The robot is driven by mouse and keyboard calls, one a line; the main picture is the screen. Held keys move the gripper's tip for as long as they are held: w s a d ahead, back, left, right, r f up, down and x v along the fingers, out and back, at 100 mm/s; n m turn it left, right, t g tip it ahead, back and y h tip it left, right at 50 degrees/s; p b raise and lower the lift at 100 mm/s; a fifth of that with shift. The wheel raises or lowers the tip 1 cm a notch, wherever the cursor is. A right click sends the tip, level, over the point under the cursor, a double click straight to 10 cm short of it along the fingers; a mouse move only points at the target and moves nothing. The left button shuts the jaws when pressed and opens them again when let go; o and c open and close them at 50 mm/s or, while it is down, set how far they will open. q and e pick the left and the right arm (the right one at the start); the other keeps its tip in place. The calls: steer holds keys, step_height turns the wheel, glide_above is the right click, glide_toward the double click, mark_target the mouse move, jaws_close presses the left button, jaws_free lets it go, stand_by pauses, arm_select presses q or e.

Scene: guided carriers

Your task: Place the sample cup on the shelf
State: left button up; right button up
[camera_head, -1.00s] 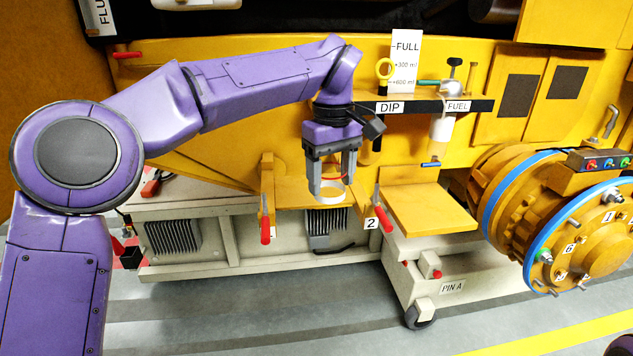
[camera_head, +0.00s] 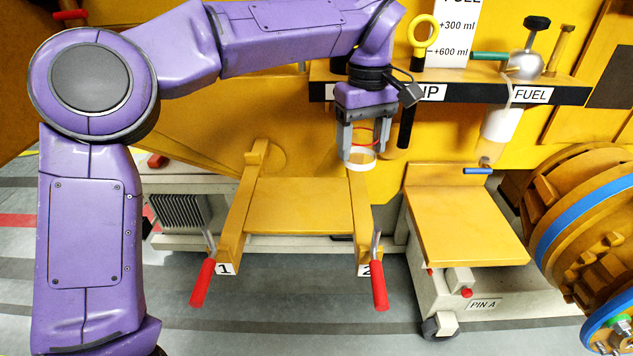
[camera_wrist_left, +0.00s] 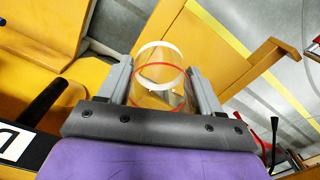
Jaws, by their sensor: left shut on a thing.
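The sample cup (camera_head: 361,157) is clear, with a white band at its lower end and a thin red ring higher up. My left gripper (camera_head: 361,145) is shut on it and holds it upright in the air, in front of the yellow machine. In the left wrist view the cup (camera_wrist_left: 161,52) sits between the two grey fingers. A flat yellow shelf (camera_head: 468,228) stands empty to the right of the cup and lower, below the FUEL label. Another yellow board (camera_head: 300,205) spans the arms labelled 1 and 2. My right gripper is not in view.
A black ledge (camera_head: 455,92) with DIP and FUEL labels, a yellow ring handle (camera_head: 423,32) and a tap (camera_head: 522,64) lies right of the gripper. Red-handled levers (camera_head: 203,283) hang at the front. A round flanged drum (camera_head: 575,215) stands at right.

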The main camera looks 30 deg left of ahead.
arm_select(q)
steer(key=s+a+f, duration=0.4)
steer(key=s+a, duration=0.3)
steer(key=a, duration=0.2)
steer(key=w+f, duration=0.1)
steer(key=w+a+f, duration=0.1)
steer(key=f, duration=0.1)
steer(key=w+a+f+p, duration=0.1)
steer(key=shift+f, duration=0.3)
steer(key=shift+s+f, duration=0.2)
steer(key=shift+f, duration=0.4)
steer(key=shift+s+f, duration=0.15)
steer(key=shift+f, duration=0.4)
steer(key=shift+s+a, duration=0.1)
steer(key=shift+s, duration=0.1)
steer(key=shift+w+f, duration=0.2)
steer(key=shift+w, duration=0.05)
steer(key=o, duration=1)
steer(key=shift+o, duration=0.5)
steer(key=shift+s+r, duration=0.1)
steer(key=shift+s, duration=0.05)
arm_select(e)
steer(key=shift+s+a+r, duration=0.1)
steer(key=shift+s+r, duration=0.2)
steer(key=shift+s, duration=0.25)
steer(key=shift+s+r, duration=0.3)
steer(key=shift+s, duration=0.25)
